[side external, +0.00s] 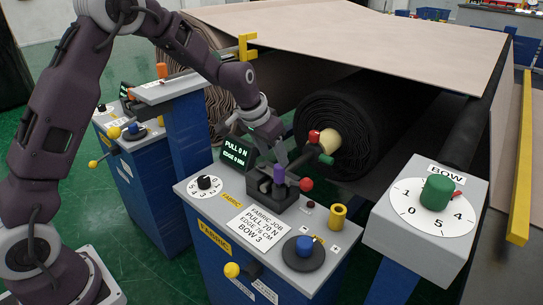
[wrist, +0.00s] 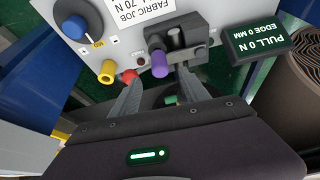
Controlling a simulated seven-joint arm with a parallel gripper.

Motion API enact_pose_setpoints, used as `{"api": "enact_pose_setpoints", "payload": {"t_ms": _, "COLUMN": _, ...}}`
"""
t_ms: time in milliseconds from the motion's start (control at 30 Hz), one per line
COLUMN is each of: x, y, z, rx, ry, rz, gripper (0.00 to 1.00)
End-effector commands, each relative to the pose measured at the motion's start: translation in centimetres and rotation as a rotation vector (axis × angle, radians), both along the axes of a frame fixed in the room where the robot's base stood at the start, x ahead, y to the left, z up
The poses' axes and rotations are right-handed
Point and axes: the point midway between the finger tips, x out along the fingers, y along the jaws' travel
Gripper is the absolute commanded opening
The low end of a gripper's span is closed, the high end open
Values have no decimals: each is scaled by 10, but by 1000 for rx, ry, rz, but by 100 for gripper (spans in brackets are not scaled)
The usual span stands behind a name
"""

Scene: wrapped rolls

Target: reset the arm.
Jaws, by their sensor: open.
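My gripper (side external: 276,158) is above the console (side external: 265,225), close to a small black lever block (side external: 270,192) with a purple knob (side external: 279,173) and a red ball knob (side external: 306,184). In the wrist view my gripper (wrist: 160,82) has its two fingers spread, with nothing held between them. There the purple knob (wrist: 160,64) shows near and between the fingertips; I cannot tell whether they touch it. A red knob (wrist: 129,76) shows by the left finger. The display (side external: 235,152) reads PULL 0 N; the wrist view shows EDGE 0 MM (wrist: 260,42).
A black wrapped roll (side external: 335,115) lies behind the console under a wide beige sheet (side external: 370,35). A BOW dial box (side external: 425,240) with a green knob (side external: 437,190) stands right. The console bears a blue knob (side external: 304,247), yellow cylinder (side external: 337,216) and job card (side external: 254,226). Another console stands left.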

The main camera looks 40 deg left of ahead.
Motion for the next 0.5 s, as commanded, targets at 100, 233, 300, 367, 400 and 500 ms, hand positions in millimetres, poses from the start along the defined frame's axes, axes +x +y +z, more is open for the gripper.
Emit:
{"api": "enact_pose_setpoints", "payload": {"t_ms": 100, "x": -20, "y": -7, "z": 34, "rx": -9, "ry": -16, "rz": 1, "gripper": 54}}
{"api": "enact_pose_setpoints", "payload": {"t_ms": 233, "x": -97, "y": -23, "z": 111, "rx": -27, "ry": -43, "rz": 3, "gripper": 54}}
{"api": "enact_pose_setpoints", "payload": {"t_ms": 300, "x": -152, "y": -30, "z": 141, "rx": -32, "ry": -54, "rz": 9, "gripper": 54}}
{"api": "enact_pose_setpoints", "payload": {"t_ms": 367, "x": -200, "y": -34, "z": 157, "rx": -31, "ry": -64, "rz": 14, "gripper": 54}}
{"api": "enact_pose_setpoints", "payload": {"t_ms": 400, "x": -231, "y": -36, "z": 163, "rx": -29, "ry": -71, "rz": 20, "gripper": 54}}
{"api": "enact_pose_setpoints", "payload": {"t_ms": 500, "x": -296, "y": -36, "z": 163, "rx": -19, "ry": -84, "rz": 37, "gripper": 54}}
